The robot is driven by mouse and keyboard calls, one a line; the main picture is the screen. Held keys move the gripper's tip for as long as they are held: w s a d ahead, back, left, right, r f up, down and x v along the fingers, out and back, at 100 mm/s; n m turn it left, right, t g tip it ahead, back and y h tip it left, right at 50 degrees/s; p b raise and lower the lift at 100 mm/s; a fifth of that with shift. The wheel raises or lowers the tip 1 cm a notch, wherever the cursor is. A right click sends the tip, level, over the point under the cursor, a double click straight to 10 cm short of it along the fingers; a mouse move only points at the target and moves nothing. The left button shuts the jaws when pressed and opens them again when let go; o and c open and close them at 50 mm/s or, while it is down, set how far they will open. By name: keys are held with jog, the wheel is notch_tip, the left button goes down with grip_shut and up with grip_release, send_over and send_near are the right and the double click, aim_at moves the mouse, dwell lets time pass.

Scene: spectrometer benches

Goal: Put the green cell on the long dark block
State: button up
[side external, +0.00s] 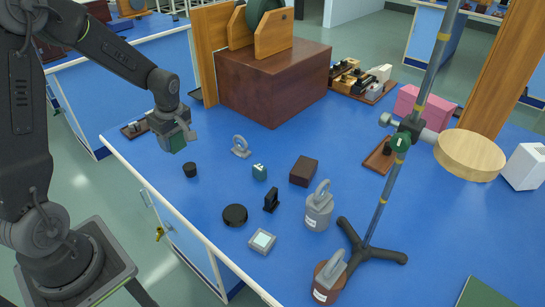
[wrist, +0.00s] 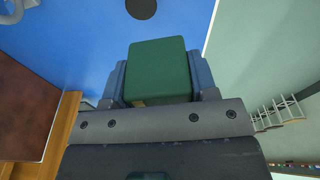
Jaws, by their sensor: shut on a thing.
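My gripper (side external: 176,137) is shut on the green cell (wrist: 158,70), a plain green block between its two fingers. In the side external view the green cell (side external: 178,144) shows just below the jaws, held above the left part of the blue bench. A dark brown oblong block (side external: 304,171) lies on the bench to the right of my gripper, well apart from it. A smaller teal-green piece with white marks (side external: 259,172) stands on the bench just left of that block.
Around the block stand a grey ring piece (side external: 240,147), a black upright holder (side external: 271,200), a black disc (side external: 235,215), a small black cylinder (side external: 190,170) and a grey weight (side external: 319,208). A tall stand (side external: 372,225) rises at right. A large brown box (side external: 270,90) stands behind.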

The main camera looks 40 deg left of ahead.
jog(key=w+d+r+m+t, duration=0.1)
jog(key=w+d+r+m, duration=0.1)
jog(key=w+d+m, duration=0.6)
jog(key=m+t+h, duration=0.1)
jog(key=m+h, duration=0.1)
jog(key=m, duration=0.9)
send_over(300, 170)
jog(key=f, duration=0.4)
jog(key=shift+s+a+f, duration=0.15)
jog(key=shift+s+a, duration=0.25)
jog(key=shift+w+d+f, duration=0.15)
jog(key=shift+d+f, duration=0.15)
jog(key=shift+d, duration=0.1)
jog(key=shift+f, duration=1.95)
jog(key=shift+f, duration=0.1)
jog(key=o, duration=1)
